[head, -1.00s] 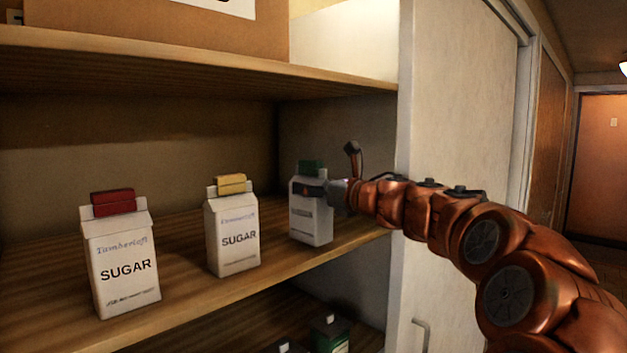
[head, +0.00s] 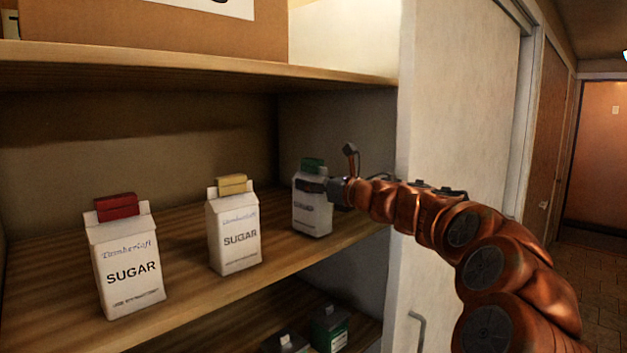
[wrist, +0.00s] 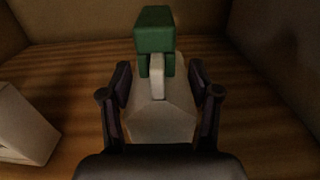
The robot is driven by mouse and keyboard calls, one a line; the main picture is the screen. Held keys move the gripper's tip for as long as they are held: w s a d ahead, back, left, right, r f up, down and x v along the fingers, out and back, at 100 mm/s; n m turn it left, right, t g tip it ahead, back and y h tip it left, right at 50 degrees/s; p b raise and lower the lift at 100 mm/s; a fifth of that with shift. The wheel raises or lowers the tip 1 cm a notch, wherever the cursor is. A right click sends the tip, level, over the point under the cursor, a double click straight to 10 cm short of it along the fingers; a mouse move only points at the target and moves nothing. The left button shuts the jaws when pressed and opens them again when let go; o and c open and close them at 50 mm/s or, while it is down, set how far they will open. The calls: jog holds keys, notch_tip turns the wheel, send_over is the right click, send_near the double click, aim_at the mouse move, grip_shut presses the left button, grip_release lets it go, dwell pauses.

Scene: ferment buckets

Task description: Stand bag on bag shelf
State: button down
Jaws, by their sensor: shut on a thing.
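A white bag with a green clip (head: 312,214) is at the right end of the wooden shelf (head: 190,262), close to the side wall. My gripper (head: 318,187) is shut on this bag from the right, around its upper part. In the wrist view the bag (wrist: 160,118) is between my two fingers (wrist: 160,95), with its green clip beyond them. The bag looks upright. Its base is at the shelf surface, but I cannot tell whether it bears its weight there. My finger hides part of its front.
A sugar bag with a yellow clip (head: 235,235) stands left of the held bag, and one with a red clip (head: 125,262) stands farther left. A shelf board (head: 190,72) is above. Darker packages (head: 330,330) are on the shelf below. A white panel (head: 450,110) borders the right.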

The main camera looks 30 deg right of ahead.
jog(key=shift+f, duration=0.15)
jog(key=shift+f+b, duration=0.15)
jog(key=shift+b, duration=0.15)
jog(key=shift+c, duration=1.1)
grip_release()
jog(key=shift+r+p, duration=0.2)
jog(key=shift+p, duration=0.1)
jog(key=shift+s+f, duration=0.15)
jog(key=shift+s, duration=0.05)
jog(key=b+v, duration=0.6)
jog(key=v, duration=0.5)
jog(key=shift+s, duration=0.25)
